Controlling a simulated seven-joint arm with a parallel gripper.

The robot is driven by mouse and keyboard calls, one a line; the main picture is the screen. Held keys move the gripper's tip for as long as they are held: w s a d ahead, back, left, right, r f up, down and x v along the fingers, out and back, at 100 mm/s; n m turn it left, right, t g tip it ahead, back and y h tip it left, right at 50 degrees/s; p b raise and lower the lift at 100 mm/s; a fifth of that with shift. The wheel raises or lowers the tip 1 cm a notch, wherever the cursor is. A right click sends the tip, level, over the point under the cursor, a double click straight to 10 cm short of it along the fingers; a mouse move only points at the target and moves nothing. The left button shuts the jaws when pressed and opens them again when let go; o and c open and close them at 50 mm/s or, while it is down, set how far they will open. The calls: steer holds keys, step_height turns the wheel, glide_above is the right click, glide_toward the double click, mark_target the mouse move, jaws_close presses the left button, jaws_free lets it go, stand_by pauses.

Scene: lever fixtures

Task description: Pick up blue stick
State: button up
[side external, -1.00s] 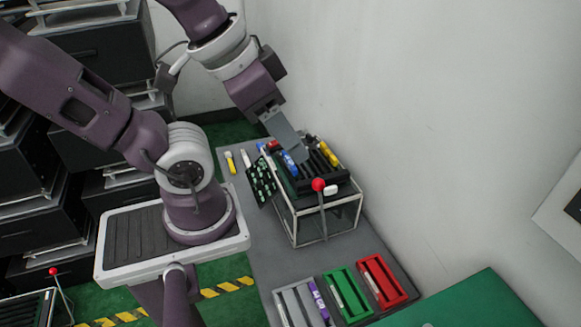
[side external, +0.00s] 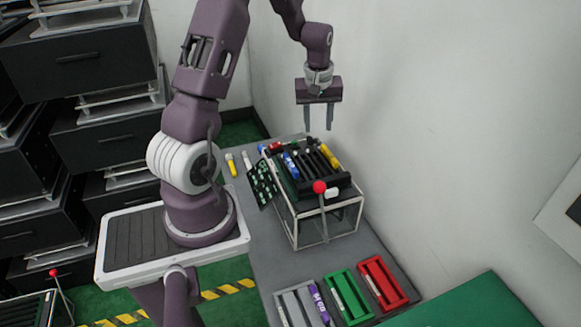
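A blue stick (side external: 290,164) lies in a slot on the left part of the black slotted rack (side external: 325,187), which sits on a wire-frame stand. My gripper (side external: 318,127) hangs above the back of the rack, pointing down. Its two fingers are apart with nothing between them. It is clear of the blue stick, above and to the right of it in the picture.
A red-knobbed lever (side external: 320,187) stands at the rack's front. A yellow stick (side external: 330,155) lies in the rack's right part. Grey (side external: 283,306), green (side external: 353,309) and red (side external: 393,295) trays sit at the table's front. A wall rises on the right.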

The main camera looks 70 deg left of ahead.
mark_target(291, 162)
steer(key=s+a+f+n, duration=0.1)
steer(key=a+f, duration=0.1)
steer(key=f, duration=0.2)
steer(key=s+a+f+n+g, duration=0.1)
steer(key=a+f, duration=0.2)
steer(key=s+a+f+n, duration=0.1)
steer(key=s+a+f, duration=0.1)
steer(key=f, duration=0.2)
steer(key=shift+a+f+n, duration=0.3)
steer(key=shift+a+f, duration=0.05)
steer(key=shift+a, duration=0.05)
steer(key=f, duration=0.7)
steer(key=shift+s+a+f, duration=0.15)
steer(key=shift+s+a, duration=0.05)
steer(key=shift+s, duration=0.15)
jaws_close()
